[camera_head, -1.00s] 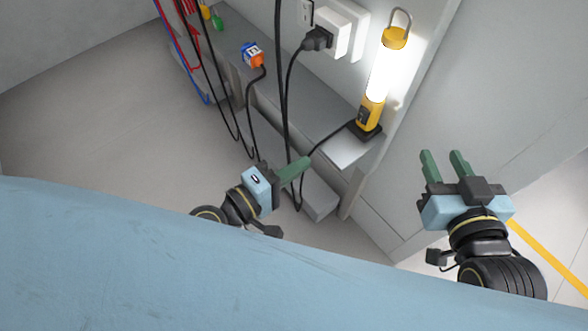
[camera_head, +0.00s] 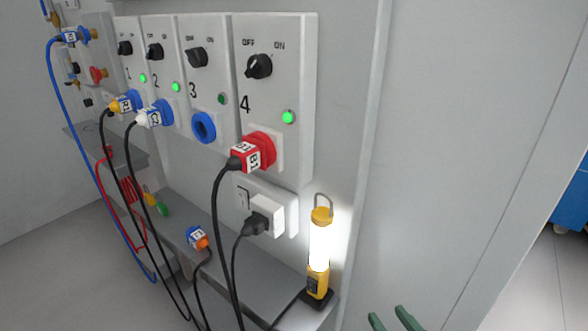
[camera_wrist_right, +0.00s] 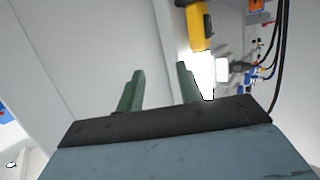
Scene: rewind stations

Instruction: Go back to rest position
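My right gripper (camera_head: 392,318) shows only its two green fingertips at the bottom edge of the head view, to the right of the lamp. In the right wrist view its green fingers (camera_wrist_right: 158,88) stand apart with nothing between them, so it is open and empty. My left gripper is outside the head view. A lit yellow work lamp (camera_head: 319,255) stands upright on the grey ledge (camera_head: 258,284). Its yellow part also shows in the right wrist view (camera_wrist_right: 198,27), beyond the fingers and apart from them.
A wall panel (camera_head: 276,85) carries numbered switches and sockets. A red plug (camera_head: 252,152) sits in station 4; the blue socket (camera_head: 203,127) of station 3 is empty. An orange-and-blue plug (camera_head: 197,238) lies on the ledge. Black cables hang down. A blue cabinet (camera_head: 572,203) is far right.

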